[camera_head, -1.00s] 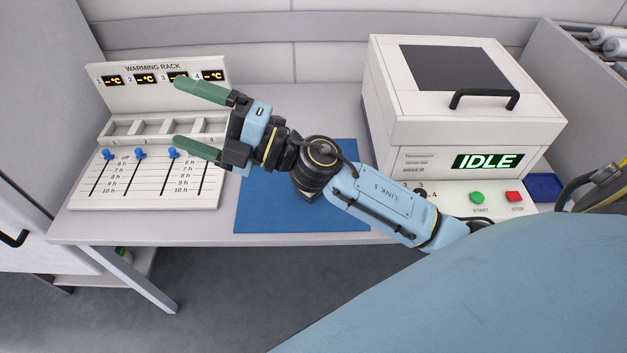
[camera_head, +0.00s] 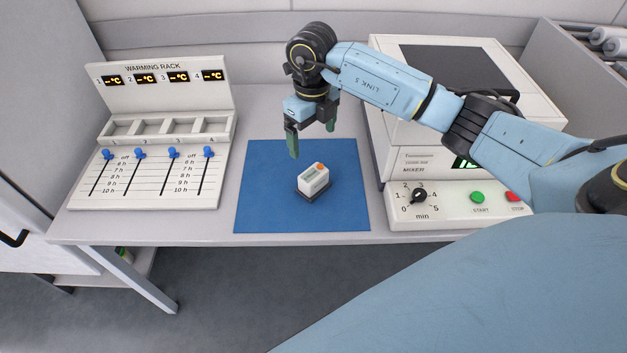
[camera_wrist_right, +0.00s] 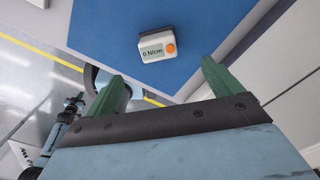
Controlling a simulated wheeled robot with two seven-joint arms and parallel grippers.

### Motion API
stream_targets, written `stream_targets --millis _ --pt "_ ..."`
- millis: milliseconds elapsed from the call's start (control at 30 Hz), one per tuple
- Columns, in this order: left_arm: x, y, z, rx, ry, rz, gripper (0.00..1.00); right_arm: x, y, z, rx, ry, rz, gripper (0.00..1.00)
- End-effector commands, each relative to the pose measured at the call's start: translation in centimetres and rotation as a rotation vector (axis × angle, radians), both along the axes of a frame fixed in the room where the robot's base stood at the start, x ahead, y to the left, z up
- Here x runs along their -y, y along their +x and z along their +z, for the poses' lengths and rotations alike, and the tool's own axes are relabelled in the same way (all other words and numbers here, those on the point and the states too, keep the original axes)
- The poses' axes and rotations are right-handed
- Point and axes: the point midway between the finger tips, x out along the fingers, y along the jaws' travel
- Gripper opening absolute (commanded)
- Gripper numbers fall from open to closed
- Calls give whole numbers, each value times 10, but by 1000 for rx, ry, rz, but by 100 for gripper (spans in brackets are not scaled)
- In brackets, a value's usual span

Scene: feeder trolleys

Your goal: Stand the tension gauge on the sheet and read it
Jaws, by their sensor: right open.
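The tension gauge (camera_head: 313,179) is a small white block with an orange button on top and a dark base. It stands on the blue sheet (camera_head: 270,205), right of the sheet's middle. In the right wrist view the gauge (camera_wrist_right: 157,44) shows its display, which appears to read 0 N/cm. My right gripper (camera_head: 312,141) has green fingers pointing down, over the sheet's back edge, behind the gauge and apart from it. Its fingers are open and empty, also in the right wrist view (camera_wrist_right: 165,80).
The warming rack (camera_head: 150,188) with blue sliders stands left of the sheet. The mixer (camera_head: 410,160), with a dial and green and red buttons, stands right of it; my right arm crosses in front of its lid. The sheet is otherwise clear.

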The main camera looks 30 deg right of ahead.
Motion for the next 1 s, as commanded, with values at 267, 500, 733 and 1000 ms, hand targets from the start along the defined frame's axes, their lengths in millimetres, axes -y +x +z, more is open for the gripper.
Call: stream_targets --millis 267,500,733,1000 --pt "-3 1 -5 1 4 -3 0 -2 -2 -55 -4 5 2 91" --pt "-15 1 -6 1 20 -8 0 -2 -2 -71 -2 5 3 91" --pt "-16 1 -7 -1 20 -8 0 -4 -8 -98 -5 7 3 91" --pt "-14 0 -10 -2 19 -7 0 -3 -8 -122 -1 6 3 91"
